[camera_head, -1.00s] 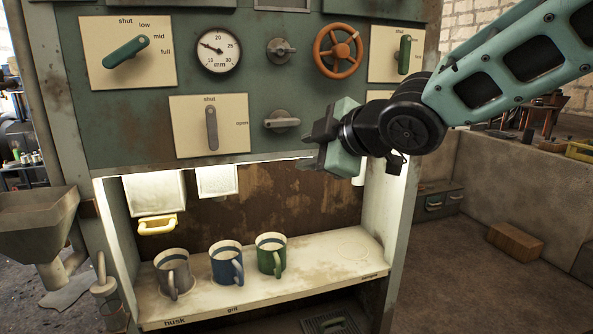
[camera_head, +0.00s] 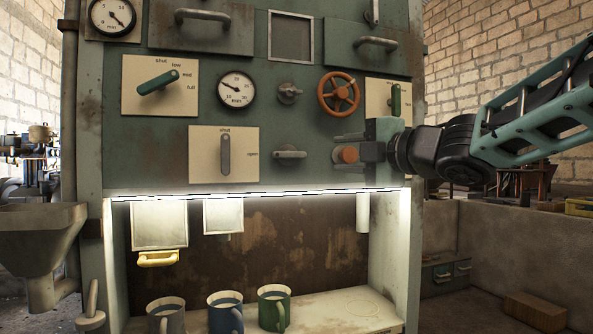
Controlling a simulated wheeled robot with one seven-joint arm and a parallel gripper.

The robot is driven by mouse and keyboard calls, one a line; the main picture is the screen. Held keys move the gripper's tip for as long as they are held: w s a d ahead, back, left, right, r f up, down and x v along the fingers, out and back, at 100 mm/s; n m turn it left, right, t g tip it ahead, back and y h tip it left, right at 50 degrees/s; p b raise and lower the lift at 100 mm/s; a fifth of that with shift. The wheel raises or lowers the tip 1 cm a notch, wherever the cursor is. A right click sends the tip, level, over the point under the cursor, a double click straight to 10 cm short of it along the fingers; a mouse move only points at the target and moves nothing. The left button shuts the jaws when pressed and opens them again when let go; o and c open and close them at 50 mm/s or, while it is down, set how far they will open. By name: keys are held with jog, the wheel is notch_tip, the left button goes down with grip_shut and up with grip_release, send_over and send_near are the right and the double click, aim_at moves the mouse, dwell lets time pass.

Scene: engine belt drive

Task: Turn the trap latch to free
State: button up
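The green machine panel carries two small grey handles, and I see no label telling which is the trap latch. The upper grey handle (camera_head: 290,93) sits on a round base between the gauge and the red wheel. The lower grey handle (camera_head: 290,154) lies level, right of the shut/open plate. My gripper (camera_head: 347,152) is in front of the panel, right of the lower handle and apart from it. Its fingers look spread and it holds nothing that I can see. A round copper-coloured knob (camera_head: 347,155) shows between or behind the fingers; whether they touch it is unclear.
A shut/open lever (camera_head: 225,154) points up on its plate. A red handwheel (camera_head: 338,94) is above my gripper. Mugs (camera_head: 273,308) stand on the shelf below.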

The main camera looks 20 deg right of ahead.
aim_at(293, 155)
jog(key=b+x, duration=0.2)
jog(key=x, duration=1.2)
jog(key=shift+w+a, duration=0.1)
jog(key=shift+w, duration=0.2)
grip_shut()
